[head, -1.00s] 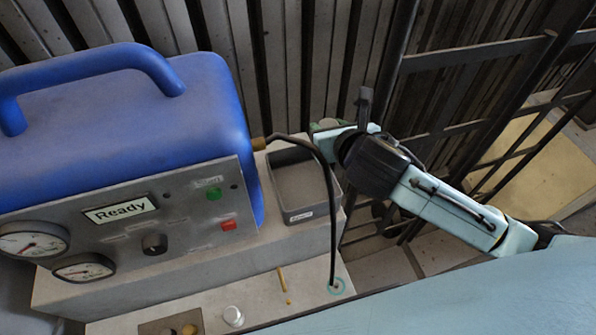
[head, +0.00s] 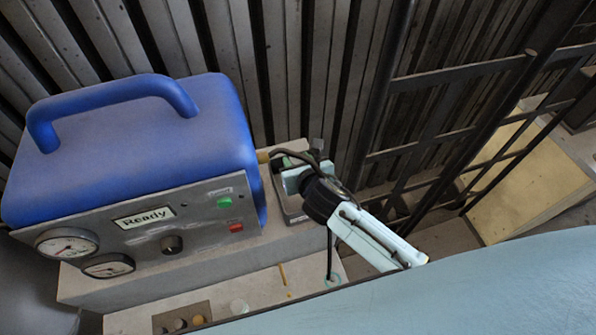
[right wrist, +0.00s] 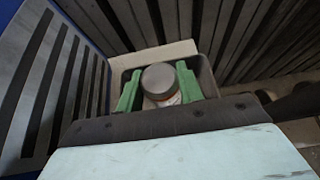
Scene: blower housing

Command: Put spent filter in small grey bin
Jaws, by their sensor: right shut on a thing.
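The spent filter (right wrist: 160,79), a small cylinder with a grey top and a label low on its side, sits between the green fingers of my right gripper (right wrist: 158,88) in the right wrist view. The gripper is shut on it. The small grey bin (right wrist: 207,77) shows around and behind the fingers, so the filter appears over or within its opening; the exact height is unclear. In the head view my right gripper (head: 290,170) is at the bin (head: 296,217) and hides much of it. The filter cannot be made out there. My left gripper is not in view.
A blue blower housing (head: 150,130) with a grey "Ready" panel (head: 145,218) stands left of the bin. A black hose (head: 329,250) runs down close to my right gripper. Dark railings (head: 440,150) stand to the right. A lower ledge holds small round parts.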

